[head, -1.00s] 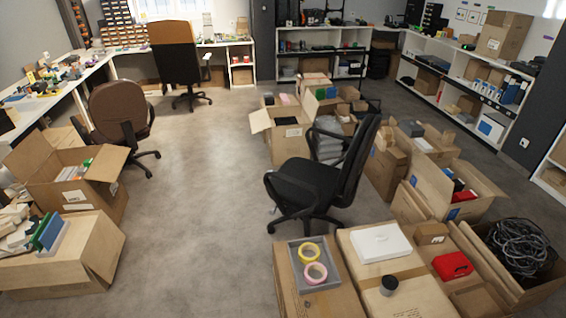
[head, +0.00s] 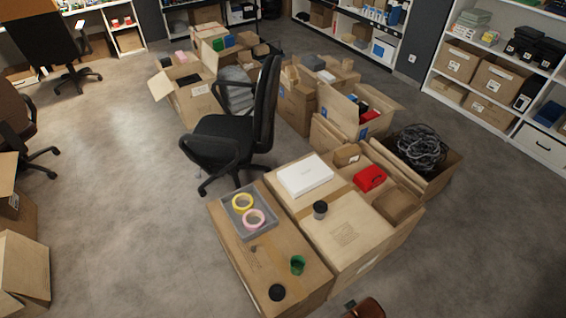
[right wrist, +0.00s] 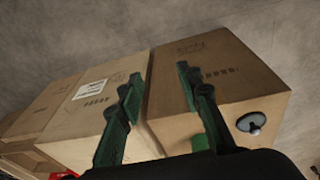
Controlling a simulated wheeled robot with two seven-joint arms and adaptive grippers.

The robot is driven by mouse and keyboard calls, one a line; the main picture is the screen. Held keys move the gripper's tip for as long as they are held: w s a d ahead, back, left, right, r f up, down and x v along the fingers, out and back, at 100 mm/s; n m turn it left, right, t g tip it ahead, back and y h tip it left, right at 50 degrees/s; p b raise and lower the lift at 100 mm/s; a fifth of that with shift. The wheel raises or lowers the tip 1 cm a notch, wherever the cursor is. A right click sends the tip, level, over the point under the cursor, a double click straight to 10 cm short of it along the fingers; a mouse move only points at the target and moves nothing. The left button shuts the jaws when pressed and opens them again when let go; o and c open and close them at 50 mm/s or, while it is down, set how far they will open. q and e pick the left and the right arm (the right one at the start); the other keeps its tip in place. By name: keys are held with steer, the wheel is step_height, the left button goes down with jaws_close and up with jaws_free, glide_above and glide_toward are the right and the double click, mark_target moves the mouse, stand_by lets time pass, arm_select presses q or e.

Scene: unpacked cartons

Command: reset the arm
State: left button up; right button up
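My right gripper (right wrist: 158,76) shows in the right wrist view, with two green fingers spread apart and nothing between them. Closed cartons stand beyond the fingers: a brown carton (right wrist: 215,80) on the right and a paler one with a white label (right wrist: 95,100) on the left. My left gripper is in no view.
A near carton (head: 245,262) bears a grey tray (head: 231,223) with yellow and pink tape rings, a green cup (head: 297,265) and a dark round thing (head: 277,292). A white box (head: 305,175) and red case (head: 370,178) lie beside. A black chair (head: 235,135) stands behind.

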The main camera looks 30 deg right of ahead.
steer(key=s+a+f+p, duration=0.1)
steer(key=s+f+p, duration=0.15)
steer(key=f, duration=0.75)
steer(key=s+f+p, duration=0.1)
steer(key=s+f, duration=0.2)
steer(key=f, duration=0.6)
arm_select(q)
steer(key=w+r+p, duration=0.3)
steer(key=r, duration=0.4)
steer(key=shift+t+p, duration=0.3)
steer(key=shift+p, duration=0.05)
arm_select(e)
steer(key=s+f, duration=0.5)
steer(key=s, duration=0.4)
steer(key=s+f+n+g, duration=0.1)
steer(key=s+f, duration=0.4)
steer(key=s, duration=0.4)
steer(key=shift+f+g+y, duration=0.25)
steer(key=shift+g+y, duration=0.05)
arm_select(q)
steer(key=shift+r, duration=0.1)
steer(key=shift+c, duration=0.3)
arm_select(e)
steer(key=shift+c, duration=0.3)
